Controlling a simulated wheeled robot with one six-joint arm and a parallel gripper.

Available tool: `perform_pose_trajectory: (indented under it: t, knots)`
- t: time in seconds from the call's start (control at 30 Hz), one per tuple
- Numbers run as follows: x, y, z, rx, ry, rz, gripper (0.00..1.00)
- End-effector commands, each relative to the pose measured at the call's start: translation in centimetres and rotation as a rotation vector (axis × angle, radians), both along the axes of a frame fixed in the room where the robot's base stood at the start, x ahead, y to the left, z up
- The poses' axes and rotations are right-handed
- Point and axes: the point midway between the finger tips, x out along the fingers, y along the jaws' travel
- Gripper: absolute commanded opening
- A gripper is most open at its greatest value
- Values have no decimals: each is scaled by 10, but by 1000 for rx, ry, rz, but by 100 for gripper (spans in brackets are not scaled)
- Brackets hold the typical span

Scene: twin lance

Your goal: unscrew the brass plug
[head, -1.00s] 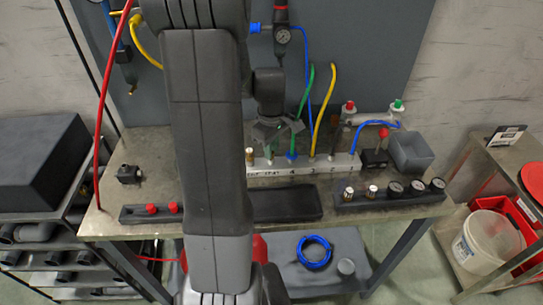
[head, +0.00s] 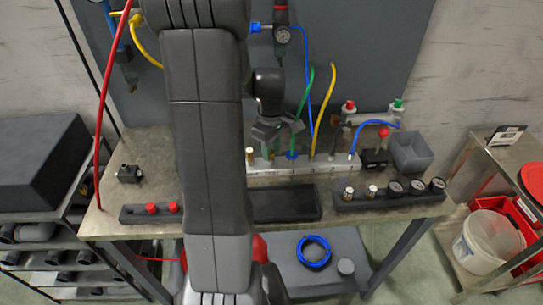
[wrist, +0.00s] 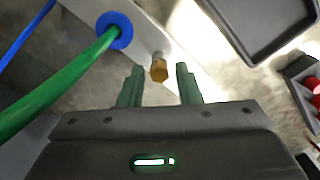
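The brass plug (wrist: 159,69) shows in the wrist view with a hex-shaped end, on the edge of the pale manifold block (wrist: 152,37). In the head view the plug (head: 249,155) stands at the left end of the manifold (head: 285,167). My gripper (wrist: 160,72) is open, with its two green fingers apart. In the wrist view the plug appears between and slightly beyond the fingertips, with visible gaps on both sides; I cannot tell the depth. In the head view my gripper (head: 272,140) is above and just right of the plug, its fingertips partly hidden.
A green hose (wrist: 62,85) with a blue collar (wrist: 114,30) runs close to the left finger. Blue and yellow hoses (head: 325,110) rise from the manifold. An empty black tray (head: 285,203) lies in front of it. A gauge rack (head: 390,192) is to the right.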

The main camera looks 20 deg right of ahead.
Motion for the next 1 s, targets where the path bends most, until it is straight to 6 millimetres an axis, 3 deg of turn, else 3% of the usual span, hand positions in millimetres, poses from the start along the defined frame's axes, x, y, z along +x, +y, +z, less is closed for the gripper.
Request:
perform_pose_trajectory:
  t: [1.0]
  knots:
    - [2,1,0,0,-1,-1156,31]
